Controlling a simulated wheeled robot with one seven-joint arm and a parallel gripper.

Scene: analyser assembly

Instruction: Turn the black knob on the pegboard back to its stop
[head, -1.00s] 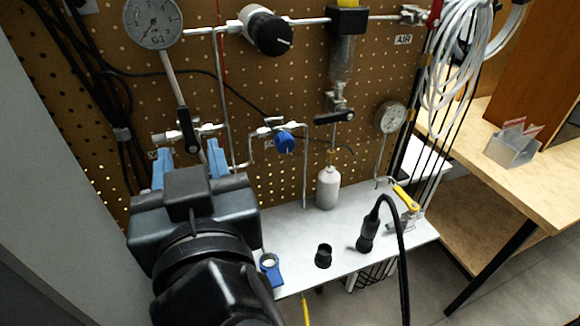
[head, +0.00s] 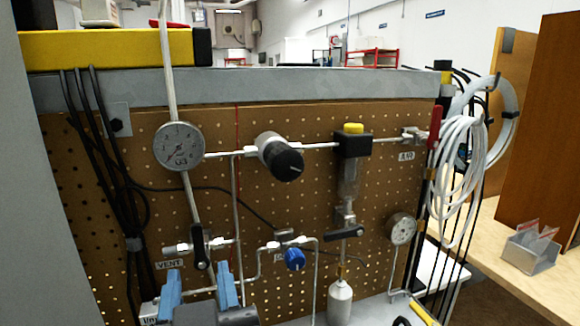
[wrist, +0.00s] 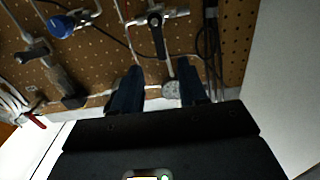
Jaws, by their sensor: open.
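The black knob (head: 282,157) is a thick round knob with a pale mark on its face. It sits on the end of a silver body on the upper pipe of the pegboard, right of the round gauge, in the head view. I cannot make it out in the wrist view. My gripper (head: 199,287) is at the bottom left of the head view, below and left of the knob and well apart from it. Its two blue fingers are spread with nothing seen between them. In the wrist view the open fingers (wrist: 159,78) point toward the board.
A black lever valve (head: 200,247) is close to my fingertips; it also shows in the wrist view (wrist: 156,30). Near the knob are the gauge (head: 179,146), a blue knob (head: 294,259) and a filter with a yellow top (head: 352,142). Black cables (head: 105,160) hang left.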

